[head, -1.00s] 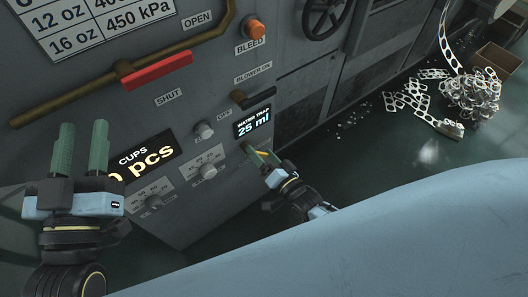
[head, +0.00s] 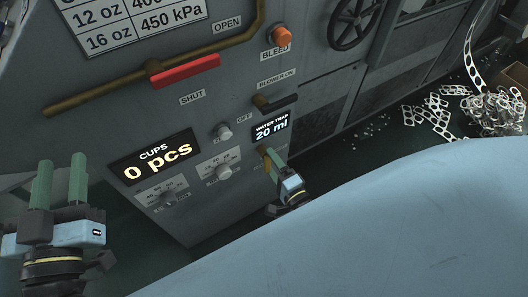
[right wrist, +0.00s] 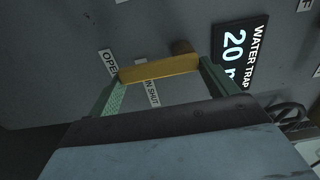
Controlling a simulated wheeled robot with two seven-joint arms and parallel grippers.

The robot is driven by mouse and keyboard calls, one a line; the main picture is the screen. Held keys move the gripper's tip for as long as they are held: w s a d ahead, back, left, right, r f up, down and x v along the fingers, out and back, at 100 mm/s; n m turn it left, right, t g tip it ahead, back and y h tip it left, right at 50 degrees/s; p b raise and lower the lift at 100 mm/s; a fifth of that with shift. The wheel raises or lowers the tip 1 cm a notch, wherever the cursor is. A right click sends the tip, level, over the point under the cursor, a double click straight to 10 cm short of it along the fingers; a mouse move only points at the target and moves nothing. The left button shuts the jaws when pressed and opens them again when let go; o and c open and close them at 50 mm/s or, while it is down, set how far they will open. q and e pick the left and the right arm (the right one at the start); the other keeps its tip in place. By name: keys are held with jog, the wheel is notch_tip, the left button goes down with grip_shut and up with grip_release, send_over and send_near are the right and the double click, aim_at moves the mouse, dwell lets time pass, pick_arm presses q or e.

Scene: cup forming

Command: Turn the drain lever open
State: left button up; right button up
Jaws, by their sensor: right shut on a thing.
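The yellow drain lever (right wrist: 158,69) spans between the green fingers of my right gripper (right wrist: 158,80) in the right wrist view, and the gripper is shut on it. Its left end lies near the OPEN label (right wrist: 107,62); a label ending in SHUT (right wrist: 152,92) is below it, partly hidden. A brass pivot (right wrist: 183,47) shows above its right part. In the head view my right gripper (head: 271,158) is at the panel below the water trap display (head: 271,128), which reads 20 ml. My left gripper (head: 60,182) is open and empty at the left.
Knobs (head: 223,172) and the cups display (head: 152,158), reading 0 pcs, are left of my right gripper. Scrap (head: 490,115) lies on the floor at right.

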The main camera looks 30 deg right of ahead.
pick_arm(q)
jog(key=shift+a, duration=0.25)
pick_arm(e)
jog(key=shift+s+f, duration=0.1)
jog(key=shift+f, duration=0.1)
pick_arm(q)
jog(key=shift+f, duration=0.1)
pick_arm(e)
jog(key=o, duration=1.1)
jog(key=shift+o, duration=0.7)
jog(key=shift+r, duration=0.1)
pick_arm(q)
jog(key=s+a+f+g+y+p, duration=0.2)
jog(key=s+a+f+g+y, duration=0.1)
jog(key=f+g, duration=0.4)
notch_tip(320, 180, down, 4)
jog(key=shift+r+n+p, duration=0.2)
jog(key=shift+n+p, duration=0.1)
jog(key=shift+p, duration=0.1)
pick_arm(e)
jog(key=s, duration=1.3)
jog(key=shift+s+d, duration=0.2)
jog(key=shift+d, duration=0.05)
